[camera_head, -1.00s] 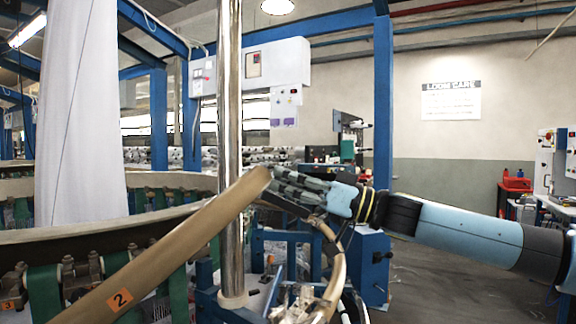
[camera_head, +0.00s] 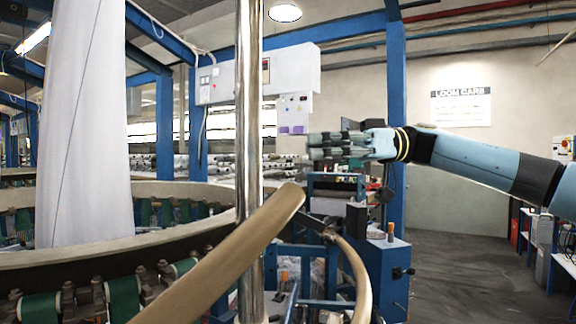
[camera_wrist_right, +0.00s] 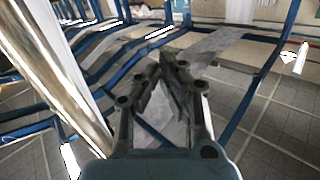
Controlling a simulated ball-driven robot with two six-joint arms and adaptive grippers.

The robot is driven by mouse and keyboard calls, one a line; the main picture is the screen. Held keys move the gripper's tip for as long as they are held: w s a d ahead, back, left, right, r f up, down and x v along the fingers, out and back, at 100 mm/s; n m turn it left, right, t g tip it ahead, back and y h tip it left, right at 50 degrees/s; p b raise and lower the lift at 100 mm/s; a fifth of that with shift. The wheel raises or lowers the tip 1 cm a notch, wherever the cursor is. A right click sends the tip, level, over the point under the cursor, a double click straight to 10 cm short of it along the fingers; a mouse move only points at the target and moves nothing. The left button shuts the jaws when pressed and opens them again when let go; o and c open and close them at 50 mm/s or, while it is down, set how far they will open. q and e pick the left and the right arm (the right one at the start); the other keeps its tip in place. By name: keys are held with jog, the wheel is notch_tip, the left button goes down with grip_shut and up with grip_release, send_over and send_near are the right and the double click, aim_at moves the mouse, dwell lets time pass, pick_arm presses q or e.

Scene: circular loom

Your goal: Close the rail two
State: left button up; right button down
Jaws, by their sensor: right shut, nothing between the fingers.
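The tan rail two (camera_head: 225,262) slants up from the lower left and passes in front of a shiny steel pole. Its free end is right of the pole. Another curved tan rail piece (camera_head: 357,275) begins lower right of that end, and they look apart. My right gripper (camera_head: 310,146) is shut and empty, above and slightly right of the rail's end, and not touching it in this view. In the right wrist view my right gripper (camera_wrist_right: 170,62) shows its fingertips together. My left gripper is not in view.
The upright steel pole (camera_head: 248,120) stands left of my right gripper. The round loom ring (camera_head: 80,258) fills the left, with white fabric (camera_head: 80,130) above it. A blue machine box (camera_head: 385,270) stands below my right arm. Grey floor (camera_head: 460,270) is open at right.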

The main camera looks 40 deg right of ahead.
jog(key=p+x, duration=0.2)
jog(key=x, duration=0.5)
jog(key=f, duration=0.2)
jog(key=d+f, duration=0.1)
jog(key=shift+s+d+f+p, duration=0.1)
jog(key=shift+s+f+p, duration=0.2)
jog(key=shift+s, duration=0.1)
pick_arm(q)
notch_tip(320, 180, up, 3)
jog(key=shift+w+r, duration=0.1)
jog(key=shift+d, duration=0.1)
pick_arm(e)
jog(key=shift+f, duration=0.1)
